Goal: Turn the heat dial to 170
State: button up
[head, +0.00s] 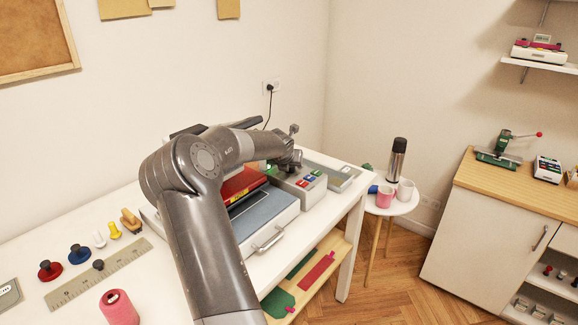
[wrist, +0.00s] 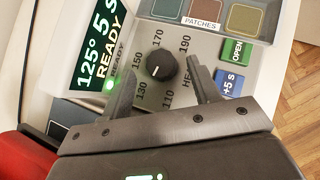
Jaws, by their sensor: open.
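The heat dial (wrist: 161,65) is a round black knob with a short white pointer mark, set among the numbers 110 to 190. The mark faces the lower left, near 130. The display (wrist: 98,45) reads 125°, 5 s, READY, with a lit green lamp. My gripper (wrist: 163,72) is open, its two fingers on either side of the dial; I cannot tell whether they touch it. In the head view, my gripper (head: 289,163) is over the grey control box (head: 312,192), and my arm hides the dial.
Green OPEN (wrist: 236,51) and blue +5 s (wrist: 229,83) buttons sit right of the dial. The patches tray (wrist: 203,13) is beyond it. The heat press (head: 262,218) stands beside the control box on the white table. A stool (head: 392,207) holds mugs and a flask.

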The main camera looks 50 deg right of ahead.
jog(key=v, duration=0.8)
jog(key=shift+r, duration=0.2)
jog(key=shift+a, duration=0.1)
jog(key=s+d+r+m+g+h, duration=0.15)
jog(key=d+m+h, duration=0.25)
jog(key=d+m, duration=1.3)
jog(key=a+m+t+y, duration=0.2)
jog(key=a+m+y, duration=0.8)
jog(key=a+y, duration=0.1)
jog(key=x, duration=0.6)
jog(key=w+x, duration=0.1)
jog(key=x, duration=0.3)
jog(key=shift+d+r, duration=0.15)
jog(key=shift+d, duration=0.2)
jog(key=shift+c, duration=0.2)
